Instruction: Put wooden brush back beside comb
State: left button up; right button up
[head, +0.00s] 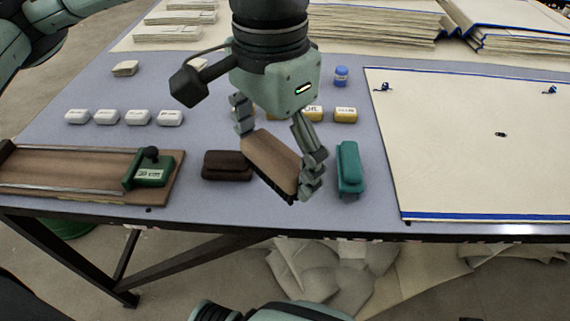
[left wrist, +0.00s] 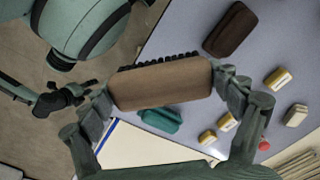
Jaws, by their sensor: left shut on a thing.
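My left gripper (head: 279,158) is shut on the wooden brush (head: 270,162), a brown block with dark bristles along one edge in the left wrist view (left wrist: 162,84). The brush is held tilted above the table, between a dark brown block (head: 228,166) and a teal block (head: 350,168). Both also show in the left wrist view, the dark brown one (left wrist: 230,28) and the teal one (left wrist: 161,119). I see no clear comb teeth, so I cannot tell which thing is the comb. What seems to be my right gripper (left wrist: 78,92) is small at the left there; its jaws are unclear.
A wooden board with a green clamp (head: 149,169) lies at the left. A large cream board (head: 480,150) fills the right. Several white blocks (head: 107,117), yellow blocks (head: 345,115) and a blue-capped jar (head: 341,76) stand behind. Bare table shows around the front blocks.

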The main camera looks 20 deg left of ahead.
pick_arm(q)
jog(key=w+f, duration=0.1)
jog(key=w, duration=0.1)
jog(key=w+f, duration=0.2)
jog(key=w, duration=0.1)
jog(key=w+a+f, duration=0.1)
jog(key=w, duration=0.1)
jog(key=shift+w+f+b, duration=0.2)
jog(key=shift+f+b, duration=0.1)
jog(key=shift+b, duration=0.1)
jog(key=shift+w+f, duration=0.15)
notch_tip(320, 180, down, 3)
jog(key=shift+f+b, duration=0.15)
jog(key=shift+b, duration=0.2)
jog(key=shift+f, duration=0.25)
pick_arm(e)
jog(key=shift+v, duration=2.1)
jog(key=shift+w+d, duration=0.1)
jog(key=shift+d, duration=0.1)
pick_arm(q)
jog(key=o, duration=0.9)
jog(key=shift+f, duration=0.1)
pick_arm(e)
jog(key=shift+f, duration=0.4)
